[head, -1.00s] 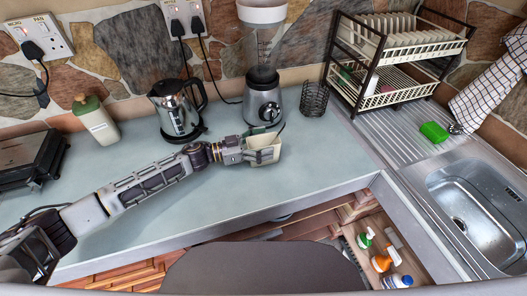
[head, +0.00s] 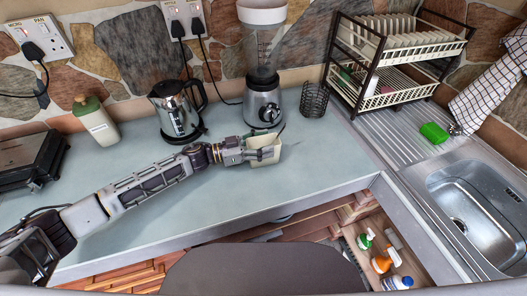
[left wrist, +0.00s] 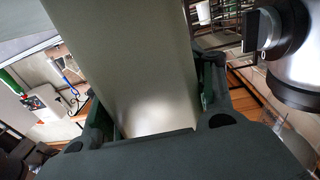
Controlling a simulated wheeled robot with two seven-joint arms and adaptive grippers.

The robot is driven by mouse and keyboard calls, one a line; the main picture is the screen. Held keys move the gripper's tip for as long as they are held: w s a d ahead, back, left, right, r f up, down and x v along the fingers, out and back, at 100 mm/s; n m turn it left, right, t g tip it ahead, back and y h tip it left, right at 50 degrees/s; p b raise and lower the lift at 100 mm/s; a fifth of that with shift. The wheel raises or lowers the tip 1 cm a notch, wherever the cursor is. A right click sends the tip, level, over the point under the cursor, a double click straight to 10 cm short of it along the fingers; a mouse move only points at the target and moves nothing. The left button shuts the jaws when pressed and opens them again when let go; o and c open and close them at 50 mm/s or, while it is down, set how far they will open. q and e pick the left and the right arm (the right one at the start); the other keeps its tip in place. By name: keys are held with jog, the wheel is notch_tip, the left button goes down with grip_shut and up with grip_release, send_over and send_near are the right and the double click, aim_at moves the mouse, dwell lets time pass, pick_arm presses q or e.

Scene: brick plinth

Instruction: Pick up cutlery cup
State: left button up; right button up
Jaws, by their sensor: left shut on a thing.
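The cutlery cup (head: 267,154) is a small cream, square-sided cup near the middle of the head view, in front of the blender. My left gripper (head: 255,153) is shut on it, with the fingers at its sides. In the left wrist view the cup (left wrist: 125,70) is a large pale, smooth surface between the dark fingers of my left gripper (left wrist: 160,115). Part of the cup is hidden by the fingers. I cannot tell whether its base touches the counter. My right gripper is in neither view.
The blender (head: 263,103), kettle (head: 178,112) and black wire holder (head: 315,99) stand behind the cup. The dish rack (head: 400,55) and sink (head: 475,195) are to the right. The counter (head: 230,195) in front is clear.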

pick_arm(q)
jog(key=shift+r, duration=0.1)
notch_tip(320, 180, up, 10)
dwell(0.8)
